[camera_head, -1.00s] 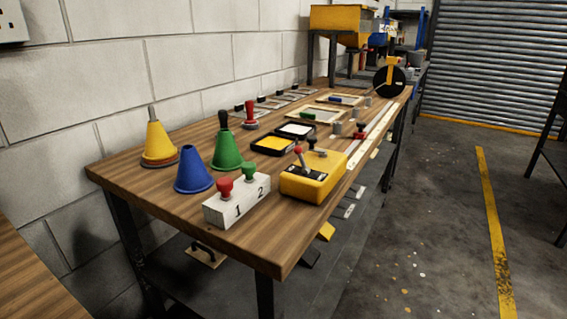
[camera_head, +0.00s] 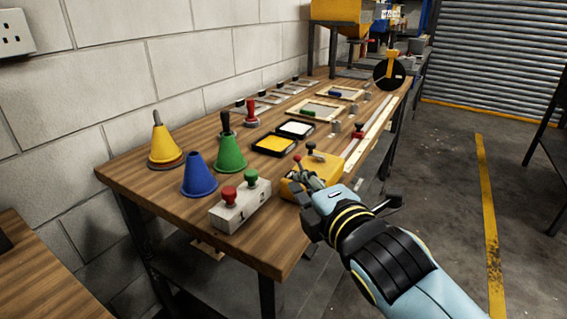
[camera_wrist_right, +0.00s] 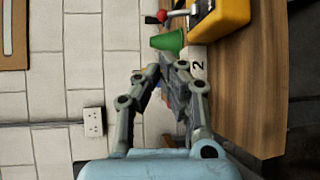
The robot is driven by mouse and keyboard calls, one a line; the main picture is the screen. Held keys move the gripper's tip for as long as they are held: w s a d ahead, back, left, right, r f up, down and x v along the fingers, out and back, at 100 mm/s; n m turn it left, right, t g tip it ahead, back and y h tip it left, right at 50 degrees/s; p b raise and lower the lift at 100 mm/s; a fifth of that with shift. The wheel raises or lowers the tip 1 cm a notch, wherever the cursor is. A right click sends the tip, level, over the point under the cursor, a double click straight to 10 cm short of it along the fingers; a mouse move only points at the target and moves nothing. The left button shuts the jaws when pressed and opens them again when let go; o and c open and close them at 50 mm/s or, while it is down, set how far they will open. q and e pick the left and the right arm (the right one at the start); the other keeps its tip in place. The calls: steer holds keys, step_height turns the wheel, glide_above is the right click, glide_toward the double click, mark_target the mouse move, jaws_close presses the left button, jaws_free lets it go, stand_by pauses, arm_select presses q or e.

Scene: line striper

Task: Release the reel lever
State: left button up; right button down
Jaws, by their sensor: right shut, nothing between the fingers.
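A black reel (camera_head: 389,74) with a yellow arm (camera_head: 392,58) across it stands at the far end of the wooden bench. A yellow box (camera_head: 324,168) with a red-knobbed lever (camera_head: 297,158) and a black knob (camera_head: 311,146) sits at the near front edge. My right gripper (camera_head: 312,188) is shut and empty, in front of this box and hiding part of it. I cannot tell whether it touches the box. In the right wrist view its fingers (camera_wrist_right: 168,67) meet, with the yellow box (camera_wrist_right: 222,16) beyond them. My left gripper is not in view.
A white block (camera_head: 237,207) with red and green knobs stands left of my right gripper. Yellow, blue (camera_head: 198,178) and green (camera_head: 229,150) cones stand behind it. Ink pads, frames and a long pale rail (camera_head: 372,128) run along the bench. The floor at right is clear.

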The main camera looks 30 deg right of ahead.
mark_target(301, 167)
steer(key=x, duration=1)
steer(key=shift+b, duration=0.35)
